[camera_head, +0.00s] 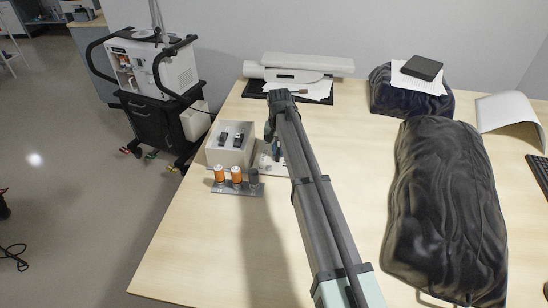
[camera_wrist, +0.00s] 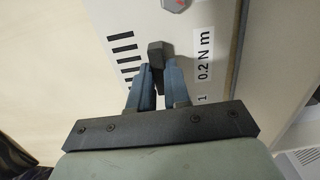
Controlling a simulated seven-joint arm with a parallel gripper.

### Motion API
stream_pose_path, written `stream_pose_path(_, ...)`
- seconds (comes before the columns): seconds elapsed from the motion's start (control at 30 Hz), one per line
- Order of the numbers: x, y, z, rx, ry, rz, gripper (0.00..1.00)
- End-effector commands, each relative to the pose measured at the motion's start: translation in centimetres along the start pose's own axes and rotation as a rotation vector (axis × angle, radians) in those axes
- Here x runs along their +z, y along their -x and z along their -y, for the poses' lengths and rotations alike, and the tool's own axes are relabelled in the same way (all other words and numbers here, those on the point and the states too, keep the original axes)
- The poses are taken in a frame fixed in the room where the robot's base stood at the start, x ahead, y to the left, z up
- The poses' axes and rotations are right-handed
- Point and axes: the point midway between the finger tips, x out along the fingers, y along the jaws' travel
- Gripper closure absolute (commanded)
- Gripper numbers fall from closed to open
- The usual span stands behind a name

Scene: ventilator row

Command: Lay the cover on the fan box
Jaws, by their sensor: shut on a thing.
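An open pale box (camera_head: 214,157), which looks like the fan box, stands at the left of the table with dark parts inside. My gripper (camera_head: 276,150) is just to its right, partly hidden by my arm. A pale plate (camera_head: 265,164) shows below the gripper. In the wrist view, my gripper (camera_wrist: 158,85) is shut on a small dark block-shaped piece (camera_wrist: 156,57). Behind it is a pale panel (camera_wrist: 120,18) with black stripes and a "1 0.2 N m" label. I cannot tell whether the dark piece belongs to this panel, or which piece is the cover.
A grey rack (camera_head: 238,189) with two orange pieces and a dark one stands in front of the box. A large dark wrapped bundle (camera_head: 445,210) lies at the right. A white device (camera_head: 305,63) stands at the back. The table's front middle is clear.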

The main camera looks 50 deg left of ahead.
Motion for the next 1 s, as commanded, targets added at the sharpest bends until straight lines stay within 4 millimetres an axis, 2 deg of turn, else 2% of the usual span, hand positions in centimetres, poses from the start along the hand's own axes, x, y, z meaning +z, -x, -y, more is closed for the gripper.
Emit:
stream_pose_path(0.53, 0.0, 1.7, 0.0, 0.000, 0.000, 0.000, 1.00)
stream_pose_path(0.87, 0.0, 1.9, 0.0, 0.000, 0.000, 0.000, 1.00)
stream_pose_path(1.0, -0.2, 2.1, -0.6, 0.000, -0.003, -0.001, 1.00)
